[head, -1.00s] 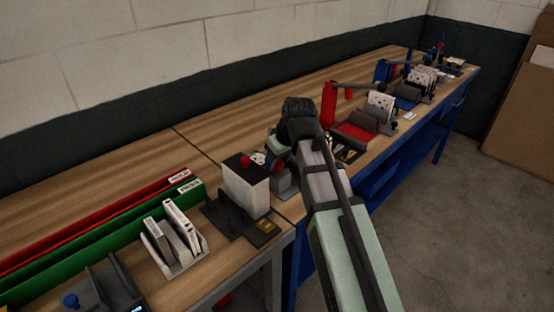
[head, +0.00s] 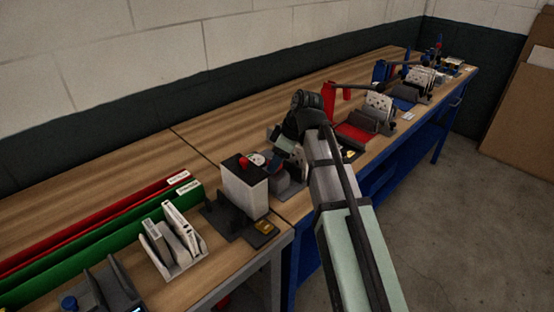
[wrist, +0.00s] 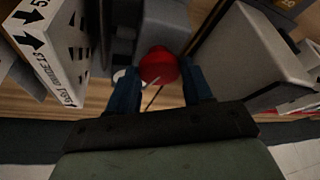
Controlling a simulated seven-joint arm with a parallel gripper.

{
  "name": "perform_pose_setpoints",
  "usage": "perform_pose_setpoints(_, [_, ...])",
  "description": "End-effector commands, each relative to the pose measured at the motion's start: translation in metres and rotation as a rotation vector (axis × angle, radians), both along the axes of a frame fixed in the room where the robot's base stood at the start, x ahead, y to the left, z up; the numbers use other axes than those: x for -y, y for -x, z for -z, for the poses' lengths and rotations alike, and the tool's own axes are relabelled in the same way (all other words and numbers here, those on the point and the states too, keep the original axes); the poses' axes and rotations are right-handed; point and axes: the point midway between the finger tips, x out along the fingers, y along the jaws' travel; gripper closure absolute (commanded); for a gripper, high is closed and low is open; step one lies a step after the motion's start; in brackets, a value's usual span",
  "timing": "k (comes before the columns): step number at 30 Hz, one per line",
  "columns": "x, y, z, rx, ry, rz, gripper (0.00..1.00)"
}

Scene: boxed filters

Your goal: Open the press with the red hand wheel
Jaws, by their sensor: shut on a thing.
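The red hand wheel (wrist: 160,66) shows as a rounded red knob with a thin pale line in the wrist view. My gripper (wrist: 160,72) has its two blue fingers on either side of it and is shut on it. In the head view my gripper (head: 270,163) is tilted down beside a tall white block with a dark top (head: 244,190). A small red part shows at the top of that block. The grey body of the press (wrist: 165,20) lies just beyond the wheel in the wrist view, partly hidden. How far the press is open cannot be told.
A white printed box (wrist: 48,48) stands close on the left in the wrist view, and a pale block (wrist: 255,60) on the right. In the head view, boxed filters in a rack (head: 180,235) and red and green trays stand left.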

Motion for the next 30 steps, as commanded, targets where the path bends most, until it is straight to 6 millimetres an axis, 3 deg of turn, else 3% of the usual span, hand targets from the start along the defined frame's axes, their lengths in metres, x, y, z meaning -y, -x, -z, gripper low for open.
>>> perform_pose_setpoints(12, [0.0002, 0.0001, 0.0002, 0.0, 0.001, -0.006, 0.8])
perform_pose_setpoints(13, [0.0002, 0.0001, 0.0002, -0.001, 0.001, -0.007, 0.48])
perform_pose_setpoints(18, [0.0002, 0.0001, 0.0002, 0.0, 0.001, -0.005, 0.32])
perform_pose_setpoints(20, [0.0002, 0.0001, 0.0002, 0.0, 0.001, -0.005, 0.26])
perform_pose_setpoints(30, [0.0014, 0.0001, -0.003, 0.0, 0.0, -0.005, 0.26])
